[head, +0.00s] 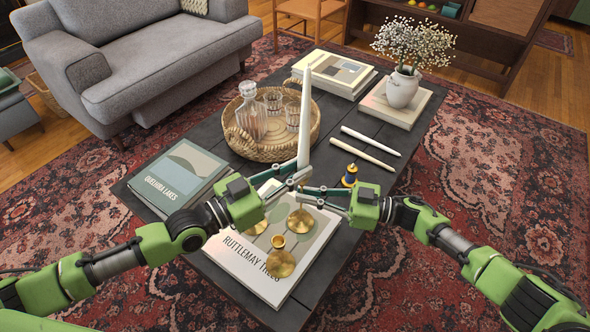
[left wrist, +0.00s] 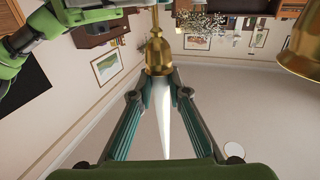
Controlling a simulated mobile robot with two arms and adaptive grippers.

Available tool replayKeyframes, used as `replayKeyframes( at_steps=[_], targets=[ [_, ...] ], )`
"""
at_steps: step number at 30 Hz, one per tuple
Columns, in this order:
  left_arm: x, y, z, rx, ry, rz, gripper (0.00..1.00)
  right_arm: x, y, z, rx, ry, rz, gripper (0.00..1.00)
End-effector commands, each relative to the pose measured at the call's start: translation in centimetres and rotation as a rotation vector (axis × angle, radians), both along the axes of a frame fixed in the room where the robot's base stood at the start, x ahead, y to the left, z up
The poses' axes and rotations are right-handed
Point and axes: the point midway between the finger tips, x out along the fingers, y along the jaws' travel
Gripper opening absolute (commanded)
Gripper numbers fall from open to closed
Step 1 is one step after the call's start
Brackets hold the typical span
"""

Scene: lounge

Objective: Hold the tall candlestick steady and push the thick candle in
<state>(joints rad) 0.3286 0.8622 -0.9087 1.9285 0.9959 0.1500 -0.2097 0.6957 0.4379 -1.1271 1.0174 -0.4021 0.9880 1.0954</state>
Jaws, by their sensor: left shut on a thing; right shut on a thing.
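The thick white candle (head: 304,115) stands nearly upright above the book. My left gripper (head: 298,177) is shut on its lower end; the left wrist view, which is upside down, also shows the candle (left wrist: 161,108) between the fingers. The candle's end meets the brass cup of the tall candlestick (left wrist: 157,55); how deep it sits is hidden. My right gripper (head: 306,190) is shut just below the left one, on the tall candlestick, whose upper part is hidden by the fingers in the head view. Its round brass base (head: 300,220) appears to rest on the book.
A short brass candlestick (head: 280,262) stands nearer on the large book (head: 250,275). A wicker tray (head: 247,148) with a decanter and glasses is behind. A vase (head: 402,90) stands back right.

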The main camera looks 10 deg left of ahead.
Motion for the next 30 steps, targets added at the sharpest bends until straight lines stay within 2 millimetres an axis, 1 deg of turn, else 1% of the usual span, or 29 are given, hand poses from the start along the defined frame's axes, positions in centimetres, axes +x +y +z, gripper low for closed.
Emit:
replayKeyframes(
  at_steps=[1, 3, 6, 9, 12, 17, 30],
  targets=[
    [0.0, -0.2, 1.2, -0.008, -0.002, -0.001, 0.00, 0.0, 0.2, 0.4, 0.008, -0.003, 0.003, 0.00],
    [0.0, -0.3, 2.9, -0.013, -0.007, -0.002, 0.00, 0.0, 0.2, 0.3, 0.007, -0.003, 0.002, 0.00],
    [0.0, -0.2, 5.0, -0.015, -0.012, -0.003, 0.00, 0.0, 0.1, 0.3, 0.005, -0.002, 0.001, 0.00],
    [-0.1, 0.0, 6.5, -0.014, -0.017, -0.003, 0.00, 0.1, 0.1, 0.3, 0.004, -0.002, 0.000, 0.00],
    [-0.1, 0.1, 7.3, -0.012, -0.019, -0.002, 0.00, 0.1, 0.1, 0.2, 0.003, -0.002, 0.000, 0.00],
    [-0.1, 0.1, 7.2, -0.011, -0.022, -0.002, 0.00, 0.1, 0.1, 0.2, 0.002, -0.002, -0.001, 0.00],
    [-0.1, 0.1, 5.2, -0.011, -0.024, -0.002, 0.00, 0.1, 0.1, 0.1, 0.001, -0.002, -0.002, 0.00]
  ],
)
